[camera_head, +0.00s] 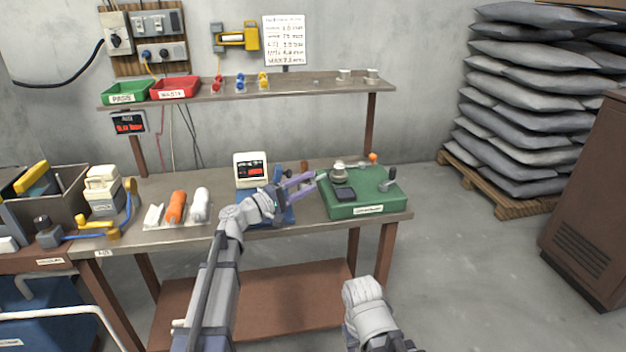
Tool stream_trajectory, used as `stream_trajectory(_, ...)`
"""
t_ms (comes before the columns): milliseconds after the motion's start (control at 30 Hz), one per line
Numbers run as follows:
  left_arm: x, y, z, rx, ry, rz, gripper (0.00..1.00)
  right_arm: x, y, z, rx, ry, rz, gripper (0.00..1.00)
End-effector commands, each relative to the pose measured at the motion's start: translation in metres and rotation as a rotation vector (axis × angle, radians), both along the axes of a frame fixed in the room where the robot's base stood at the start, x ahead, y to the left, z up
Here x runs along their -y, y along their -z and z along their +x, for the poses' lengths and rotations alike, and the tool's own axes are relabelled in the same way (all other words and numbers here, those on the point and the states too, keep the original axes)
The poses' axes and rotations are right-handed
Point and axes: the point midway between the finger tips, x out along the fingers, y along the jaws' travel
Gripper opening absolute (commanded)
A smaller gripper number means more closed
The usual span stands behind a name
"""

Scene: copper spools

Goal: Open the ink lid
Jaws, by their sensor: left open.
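A green machine (372,207) with a white label sits at the right end of the workbench. A small dark square plate (346,195) lies flat on its top near the left front; it looks like a lid, but I cannot tell for sure that it is the ink lid. My left gripper (306,187) is open, with purple-grey fingers pointing right, at the machine's left edge. Nothing shows between its fingers, and it looks apart from the dark plate. My right arm shows at the bottom centre, but its gripper is not visible.
On the machine stand a grey round knob (338,173), an orange knob (373,158) and a dark lever (388,181). Orange and white spools (177,206) lie to the left. A shelf (290,91) runs above.

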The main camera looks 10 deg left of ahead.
Motion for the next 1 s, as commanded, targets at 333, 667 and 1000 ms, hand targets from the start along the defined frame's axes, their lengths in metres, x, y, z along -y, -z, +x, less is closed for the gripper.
stream_trajectory(333, 0.017, -0.003, 0.014, 0.001, 0.0, 0.001, 0.45, 0.0, -0.003, 0.0, 0.0, 0.0, 0.0, 0.5)
stream_trajectory(667, 0.016, -0.003, 0.013, 0.001, 0.001, 0.001, 0.3, 0.0, -0.003, 0.0, 0.0, 0.0, 0.0, 0.5)
stream_trajectory(1000, 0.017, -0.002, 0.013, 0.0, 0.001, 0.004, 0.0, 0.0, -0.003, 0.0, 0.0, 0.0, 0.0, 0.5)
